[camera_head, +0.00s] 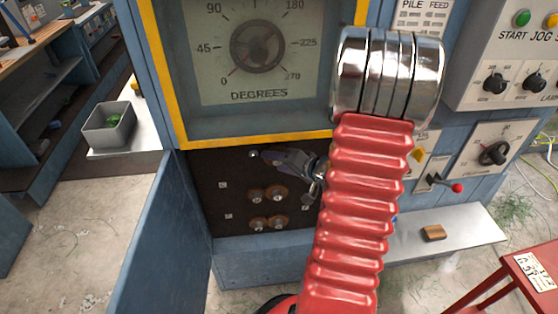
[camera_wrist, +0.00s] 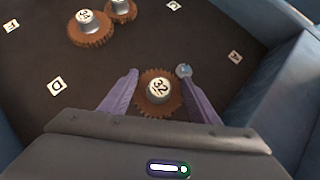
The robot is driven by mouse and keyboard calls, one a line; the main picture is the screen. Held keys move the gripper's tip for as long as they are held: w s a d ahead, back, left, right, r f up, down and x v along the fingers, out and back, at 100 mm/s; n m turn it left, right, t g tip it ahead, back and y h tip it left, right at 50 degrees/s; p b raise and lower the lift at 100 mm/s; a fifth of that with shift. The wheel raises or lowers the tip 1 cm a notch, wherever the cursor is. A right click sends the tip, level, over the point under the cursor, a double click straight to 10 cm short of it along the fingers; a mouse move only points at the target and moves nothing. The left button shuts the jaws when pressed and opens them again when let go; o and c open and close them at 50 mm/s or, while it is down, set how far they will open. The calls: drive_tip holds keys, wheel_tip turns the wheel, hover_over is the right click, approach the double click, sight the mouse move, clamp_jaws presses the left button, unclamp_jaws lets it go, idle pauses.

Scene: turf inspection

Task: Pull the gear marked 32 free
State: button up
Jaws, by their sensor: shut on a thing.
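The gear marked 32 (camera_wrist: 158,91) shows in the wrist view as a brown toothed disc with a pale numbered hub. My gripper (camera_wrist: 158,74) has one purple finger on each side of it and is shut on it. In the head view my gripper (camera_head: 268,156) is at the upper part of the dark panel (camera_head: 205,180), below the yellow-edged dial window. The held gear cannot be made out there. A silver round-ended pin (camera_wrist: 184,70) shows by the right fingertip. Whether the gear is still seated on a shaft cannot be told.
Other brown gears (camera_head: 268,194) sit lower on the panel; two also show in the wrist view (camera_wrist: 90,28). An open blue door (camera_head: 145,235) stands to the left. A grey bin (camera_head: 109,128) is on a side shelf. A red-knobbed lever (camera_head: 456,188) is at the right.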

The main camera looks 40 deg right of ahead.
drive_tip(key=shift+s+a, duration=0.5)
drive_tip(key=shift+s, duration=0.25)
idle(0.4)
drive_tip(key=shift+s+a, duration=0.7)
drive_tip(key=shift+s, duration=0.25)
drive_tip(key=shift+s+a, duration=0.7)
drive_tip(key=shift+s, duration=0.25)
